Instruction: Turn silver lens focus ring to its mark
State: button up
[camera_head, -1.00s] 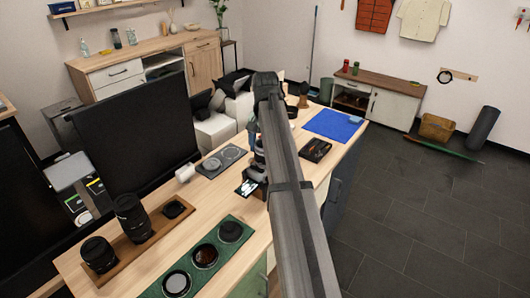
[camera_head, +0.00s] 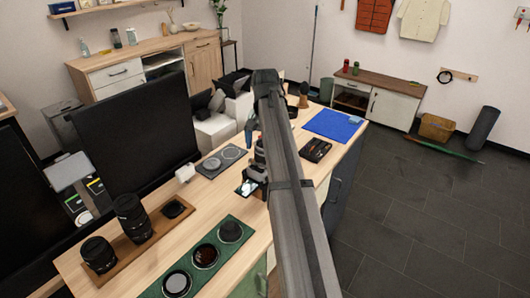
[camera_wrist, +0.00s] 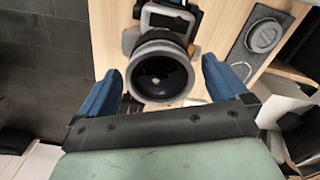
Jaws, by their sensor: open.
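The silver lens (camera_wrist: 160,72) is in the upper middle of the wrist view, its dark front glass facing the wrist camera. It joins a camera body (camera_wrist: 168,20) behind it. The focus ring's mark cannot be made out. My gripper (camera_wrist: 160,70) is open, with one blue finger on each side of the lens and a visible gap to both. In the head view the lens (camera_head: 259,156) is mostly hidden behind my arm. One blue finger shows there above it, left of the arm.
A grey tray with round discs (camera_head: 221,161) lies left of the lens. A green mat (camera_head: 208,258) with several round filters and a wooden tray (camera_head: 157,232) with dark lenses are nearer. A blue cloth (camera_head: 333,125) and a black case (camera_head: 315,150) lie beyond the arm. A black screen (camera_head: 135,140) stands at left.

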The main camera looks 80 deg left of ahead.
jog(key=shift+r, duration=3.65)
